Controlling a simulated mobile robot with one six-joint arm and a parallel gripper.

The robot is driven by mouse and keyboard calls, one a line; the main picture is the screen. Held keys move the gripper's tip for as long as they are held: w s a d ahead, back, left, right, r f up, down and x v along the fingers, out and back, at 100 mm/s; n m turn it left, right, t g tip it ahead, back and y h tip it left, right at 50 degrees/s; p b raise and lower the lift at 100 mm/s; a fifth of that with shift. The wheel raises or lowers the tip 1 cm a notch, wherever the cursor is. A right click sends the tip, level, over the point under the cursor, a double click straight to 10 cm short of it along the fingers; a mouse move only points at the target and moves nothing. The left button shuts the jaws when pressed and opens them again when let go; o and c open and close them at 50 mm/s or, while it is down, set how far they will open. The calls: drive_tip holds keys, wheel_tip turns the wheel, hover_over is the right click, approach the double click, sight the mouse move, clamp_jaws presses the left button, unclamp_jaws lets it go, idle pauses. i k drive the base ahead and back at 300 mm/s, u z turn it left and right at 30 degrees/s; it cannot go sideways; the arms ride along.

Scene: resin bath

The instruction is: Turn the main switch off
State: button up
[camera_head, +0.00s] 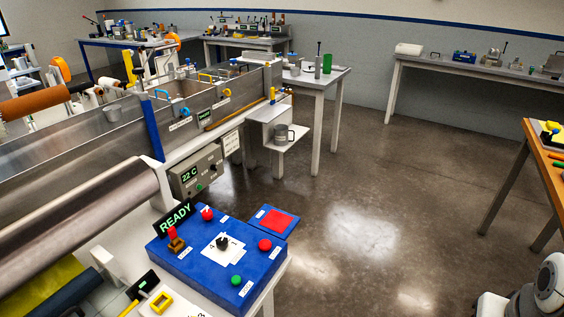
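A blue control box (205,268) stands at the lower middle of the head view. On it are a red-handled switch on a brown base (175,238), a black rotary knob (222,243) on a white plate, two red buttons (207,214) and (265,245), and a green button (236,280). Their labels are too small to read, so I cannot tell which control is the main switch. A display on the box's back edge reads READY (174,218). Part of my arm shows at the lower right corner, well apart from the box. My gripper is not visible.
A grey control unit (197,172) showing 22 C is mounted on the long metal bath (120,135) behind. A red pad on blue (273,221) adjoins the box. Yellow and black items lie at its front left. The floor (370,230) to the right is clear up to a wooden-topped table (535,150).

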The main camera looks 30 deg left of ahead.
sight(207, 215)
drive_tip(key=u, duration=0.6)
drive_tip(key=i, duration=0.95)
drive_tip(key=u, duration=0.65)
drive_tip(key=k, duration=0.9)
drive_tip(key=u, duration=0.15)
drive_tip(key=i, duration=0.9)
drive_tip(key=z, duration=0.05)
